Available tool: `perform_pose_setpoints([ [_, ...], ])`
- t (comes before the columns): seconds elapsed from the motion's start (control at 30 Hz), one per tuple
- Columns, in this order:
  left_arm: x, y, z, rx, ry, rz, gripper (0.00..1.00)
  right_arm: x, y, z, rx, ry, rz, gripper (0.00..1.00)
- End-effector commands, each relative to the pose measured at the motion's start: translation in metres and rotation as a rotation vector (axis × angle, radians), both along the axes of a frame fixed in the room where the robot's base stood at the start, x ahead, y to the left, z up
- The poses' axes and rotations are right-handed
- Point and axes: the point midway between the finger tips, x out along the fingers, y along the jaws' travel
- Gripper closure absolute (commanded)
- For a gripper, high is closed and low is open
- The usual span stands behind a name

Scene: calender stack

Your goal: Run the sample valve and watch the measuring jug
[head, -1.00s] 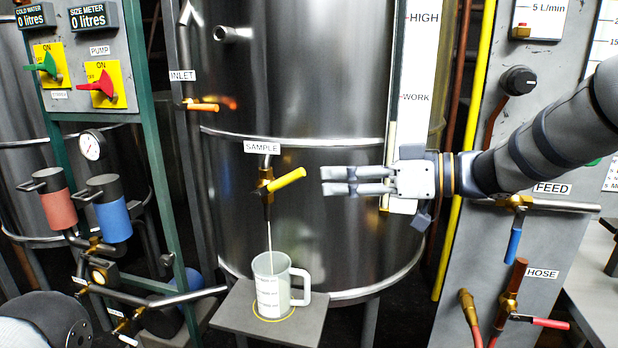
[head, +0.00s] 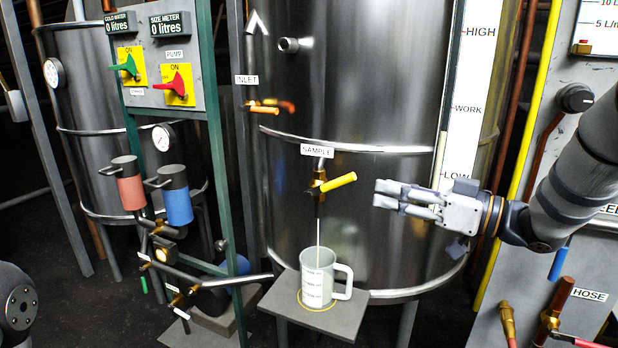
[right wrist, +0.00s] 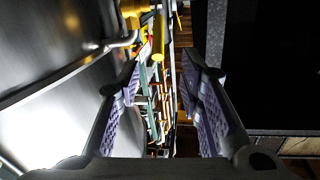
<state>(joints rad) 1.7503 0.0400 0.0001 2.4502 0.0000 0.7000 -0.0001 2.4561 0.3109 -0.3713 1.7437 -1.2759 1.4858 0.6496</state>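The sample valve (head: 318,190) sticks out of the steel tank under the SAMPLE label, with its yellow handle (head: 338,182) pointing right and slightly up. A thin pale stream (head: 318,233) falls from it into the white measuring jug (head: 318,280). The jug stands upright inside a yellow ring on a grey shelf (head: 352,297), its handle to the right. The level inside is hard to read. My right gripper (head: 377,193) is open and empty, right of the yellow handle and apart from it. In the right wrist view a yellow handle (right wrist: 158,45) shows between the spread fingers. My left gripper is out of view.
The tank's level gauge (head: 467,110) rises behind my right gripper. An orange inlet handle (head: 263,109) is up and left of the sample valve. A panel with green and red switches (head: 158,75) stands left, above red and blue cylinders (head: 178,207).

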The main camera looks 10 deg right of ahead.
Motion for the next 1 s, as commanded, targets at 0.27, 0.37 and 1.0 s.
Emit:
perform_pose_setpoints([
  [0.27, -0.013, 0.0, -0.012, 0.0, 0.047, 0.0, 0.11, 0.049, 0.052, -0.011, -0.002, 0.017, 0.007, 0.66],
  [0.37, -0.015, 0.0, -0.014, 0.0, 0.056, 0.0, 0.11, 0.064, 0.066, -0.01, -0.003, 0.015, 0.007, 0.66],
  [1.0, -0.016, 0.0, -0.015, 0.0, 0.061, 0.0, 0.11, 0.079, 0.082, -0.006, -0.001, 0.012, 0.004, 1.0],
])
